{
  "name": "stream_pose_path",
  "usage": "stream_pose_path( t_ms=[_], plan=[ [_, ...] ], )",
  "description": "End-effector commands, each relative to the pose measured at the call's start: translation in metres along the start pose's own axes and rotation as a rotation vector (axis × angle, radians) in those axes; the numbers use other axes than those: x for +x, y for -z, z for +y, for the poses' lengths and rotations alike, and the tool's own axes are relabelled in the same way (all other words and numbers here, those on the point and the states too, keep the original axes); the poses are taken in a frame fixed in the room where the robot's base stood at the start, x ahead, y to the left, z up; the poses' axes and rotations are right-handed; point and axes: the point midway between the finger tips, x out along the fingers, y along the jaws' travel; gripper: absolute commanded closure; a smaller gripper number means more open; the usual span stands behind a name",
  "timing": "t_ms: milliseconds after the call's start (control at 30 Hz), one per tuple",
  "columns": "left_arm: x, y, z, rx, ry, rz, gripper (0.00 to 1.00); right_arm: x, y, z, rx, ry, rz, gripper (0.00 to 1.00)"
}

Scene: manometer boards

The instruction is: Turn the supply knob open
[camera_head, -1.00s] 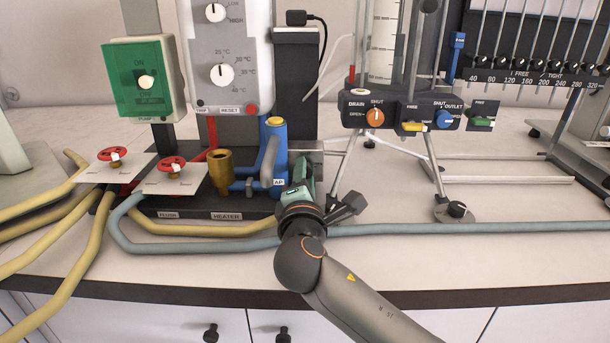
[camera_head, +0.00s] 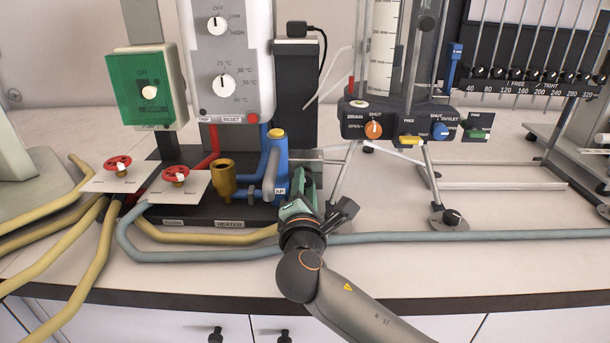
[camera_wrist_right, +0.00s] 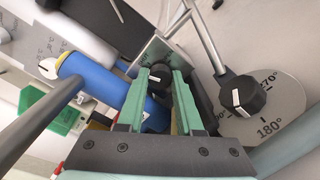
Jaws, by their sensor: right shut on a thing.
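My right gripper (camera_head: 304,185) reaches in low beside the blue cylinder, at the front of the heater unit. In the wrist view its green fingers (camera_wrist_right: 160,80) are closed on a small black knob (camera_wrist_right: 156,76) with a white line. A grey plate (camera_wrist_right: 165,47) shows behind this knob. No readable label names it as the supply knob. In the head view the gripper hides it. My left gripper is not in view.
The blue cylinder (camera_head: 276,160) stands close to the left of my right gripper. A stand foot with a black knob (camera_head: 452,216) is to the right; its dial shows in the wrist view (camera_wrist_right: 285,105). A grey-blue hose (camera_head: 430,237) crosses the bench. Two red handwheels (camera_head: 176,174) (camera_head: 118,165) are left.

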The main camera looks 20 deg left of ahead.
Motion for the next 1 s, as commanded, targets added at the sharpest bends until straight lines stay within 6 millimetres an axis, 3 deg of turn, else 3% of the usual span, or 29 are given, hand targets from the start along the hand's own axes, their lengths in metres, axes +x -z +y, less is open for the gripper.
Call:
stream_pose_path(
  t_ms=[200,500,1000],
  plan=[
    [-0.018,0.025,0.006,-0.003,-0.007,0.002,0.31,0.001,-0.005,0.005,-0.169,0.002,-0.002,1.0],
    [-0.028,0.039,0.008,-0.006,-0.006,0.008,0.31,0.001,-0.004,0.003,-0.343,-0.001,-0.004,1.0],
    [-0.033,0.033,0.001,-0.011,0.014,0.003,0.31,0.001,-0.003,0.001,-0.419,-0.002,-0.006,1.0]
  ],
)
